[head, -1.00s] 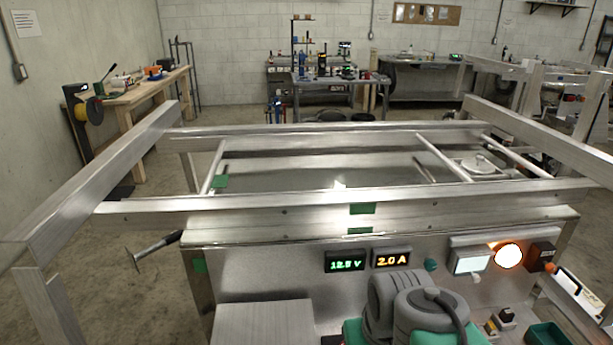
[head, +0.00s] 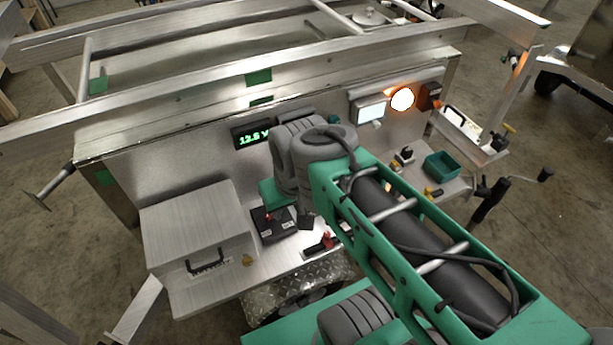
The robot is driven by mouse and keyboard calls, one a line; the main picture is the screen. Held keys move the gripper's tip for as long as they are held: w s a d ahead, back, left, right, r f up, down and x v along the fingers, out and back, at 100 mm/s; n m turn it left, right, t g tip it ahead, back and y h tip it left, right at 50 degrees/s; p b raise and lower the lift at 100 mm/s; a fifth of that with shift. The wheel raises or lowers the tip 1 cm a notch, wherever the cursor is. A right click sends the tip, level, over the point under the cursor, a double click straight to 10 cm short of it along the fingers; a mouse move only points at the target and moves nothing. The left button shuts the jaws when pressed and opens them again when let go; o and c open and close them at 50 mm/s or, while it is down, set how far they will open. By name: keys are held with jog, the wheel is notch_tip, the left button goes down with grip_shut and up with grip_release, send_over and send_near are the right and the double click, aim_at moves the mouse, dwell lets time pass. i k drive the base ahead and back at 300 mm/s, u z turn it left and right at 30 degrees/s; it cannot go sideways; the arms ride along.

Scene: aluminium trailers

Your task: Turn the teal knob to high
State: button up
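The teal knob cannot be made out clearly now; my arm's grey joint covers most of the panel stretch right of the green "12.5 V" display (head: 252,136). That display sits on the metal front panel (head: 185,160) of the trailer, and the display beside it is hidden behind my arm. My arm reaches from the lower right to the panel middle, with a green link and grey joints. My gripper cannot be made out; it is hidden behind or below my arm.
A lit orange lamp (head: 402,99) and a white-faced box (head: 369,111) are on the panel's right. Below are a metal box with a handle (head: 197,235), a black control box (head: 272,224) and a green bin (head: 441,165). Frame rails (head: 190,93) run above the panel.

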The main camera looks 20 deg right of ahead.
aim_at(332, 119)
jog(key=u, duration=0.75)
jog(key=k, duration=1.05)
jog(key=u, duration=0.55)
jog(key=i, duration=0.65)
jog(key=z, duration=0.25)
